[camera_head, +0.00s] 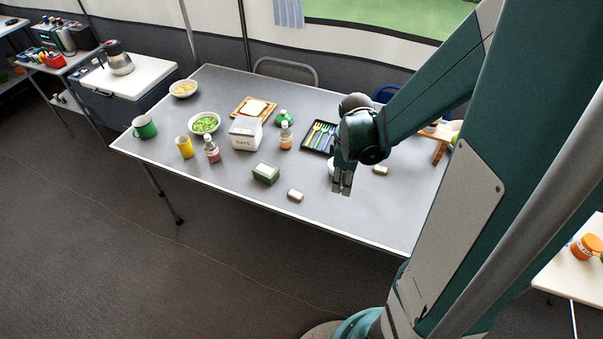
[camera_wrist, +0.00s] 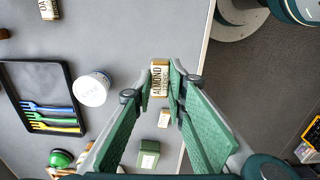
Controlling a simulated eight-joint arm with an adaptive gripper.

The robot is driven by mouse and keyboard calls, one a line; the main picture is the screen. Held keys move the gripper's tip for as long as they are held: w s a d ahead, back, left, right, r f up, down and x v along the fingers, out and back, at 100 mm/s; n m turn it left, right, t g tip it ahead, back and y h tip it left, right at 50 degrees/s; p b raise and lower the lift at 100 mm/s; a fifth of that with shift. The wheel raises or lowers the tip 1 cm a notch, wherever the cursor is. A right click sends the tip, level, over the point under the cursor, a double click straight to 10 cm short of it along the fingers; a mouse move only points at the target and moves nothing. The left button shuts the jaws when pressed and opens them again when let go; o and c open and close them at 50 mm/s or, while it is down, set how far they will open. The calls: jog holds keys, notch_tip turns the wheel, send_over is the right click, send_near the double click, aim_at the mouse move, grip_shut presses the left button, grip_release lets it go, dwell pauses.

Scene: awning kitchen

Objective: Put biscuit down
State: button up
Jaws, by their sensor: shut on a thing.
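My gripper (camera_wrist: 160,80) is shut on a small tan and white packet, the biscuit (camera_wrist: 159,88), whose label appears to read ALMOND. The packet sits between the green fingertips in the wrist view. In the head view my gripper (camera_head: 343,185) points down over the front right part of the grey table (camera_head: 225,195). The held biscuit is not clear there, hidden by the fingers. I cannot tell whether it touches the tabletop.
Similar small packets lie left of my gripper (camera_head: 295,195) and right of it (camera_head: 380,169). A green box (camera_head: 265,174), a cutlery tray (camera_head: 315,138) and a white round container (camera_wrist: 92,88) stand nearby. The table's front edge (camera_head: 300,222) is close. Bare tabletop lies right of the gripper.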

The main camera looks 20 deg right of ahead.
jog(key=shift+w, duration=0.1)
jog(key=w+a+r+p, duration=0.3)
jog(key=w+a, duration=0.5)
jog(key=w, duration=0.5)
notch_tip(320, 180, up, 2)
jog(key=p, duration=0.2)
send_over(265, 169)
jog(key=shift+f+b, duration=0.5)
jog(key=shift+f, duration=2.55)
jog(key=shift+f+b, duration=0.3)
jog(key=shift+f, duration=1.6)
jog(key=shift+f, duration=0.15)
